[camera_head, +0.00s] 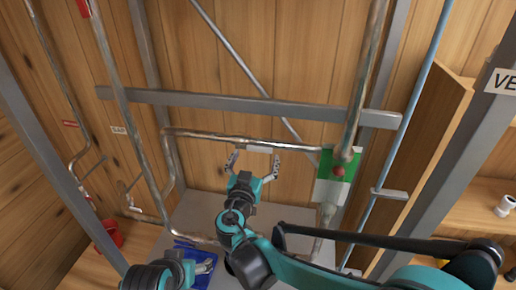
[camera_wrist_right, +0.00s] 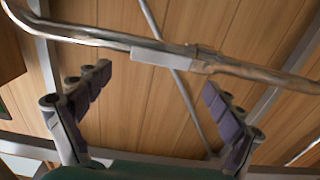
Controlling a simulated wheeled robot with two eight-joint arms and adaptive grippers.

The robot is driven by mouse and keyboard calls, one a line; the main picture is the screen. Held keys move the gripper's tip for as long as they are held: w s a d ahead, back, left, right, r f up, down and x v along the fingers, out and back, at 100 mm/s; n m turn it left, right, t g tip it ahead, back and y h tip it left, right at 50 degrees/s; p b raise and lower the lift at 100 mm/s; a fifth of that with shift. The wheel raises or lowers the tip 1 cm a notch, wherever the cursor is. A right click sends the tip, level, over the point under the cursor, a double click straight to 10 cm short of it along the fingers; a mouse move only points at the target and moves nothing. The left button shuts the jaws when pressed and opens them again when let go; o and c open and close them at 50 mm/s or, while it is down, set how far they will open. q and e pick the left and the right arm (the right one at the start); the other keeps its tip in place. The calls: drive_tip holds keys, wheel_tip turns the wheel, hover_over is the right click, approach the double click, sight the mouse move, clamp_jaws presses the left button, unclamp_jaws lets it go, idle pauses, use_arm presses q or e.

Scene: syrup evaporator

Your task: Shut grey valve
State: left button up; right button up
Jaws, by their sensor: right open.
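A light grey flat bar (camera_head: 259,149) sits on the horizontal metal pipe (camera_head: 205,136) in front of the wooden wall. It looks like the grey valve's handle, but I cannot tell for sure. It lies along the pipe, and in the right wrist view the bar (camera_wrist_right: 162,58) has a pipe fitting (camera_wrist_right: 204,52) at its right end. My right gripper (camera_head: 254,165) is open and empty just below the bar. In the right wrist view its fingers (camera_wrist_right: 158,82) are spread, with the bar beyond the gap between them.
A red knob (camera_head: 338,170) stands in front of a green and white panel (camera_head: 329,190) to the right. A grey beam (camera_head: 250,104) crosses above the pipe. Vertical pipes flank the gripper. A blue tray (camera_head: 199,262) and red bucket (camera_head: 107,236) lie below left.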

sight(259, 148)
drive_tip(key=shift+w+d, duration=0.2)
drive_tip(key=shift+w, duration=1.05)
drive_tip(key=shift+w+d, duration=0.1)
drive_tip(key=shift+w, duration=0.2)
drive_tip(key=c, duration=1.7)
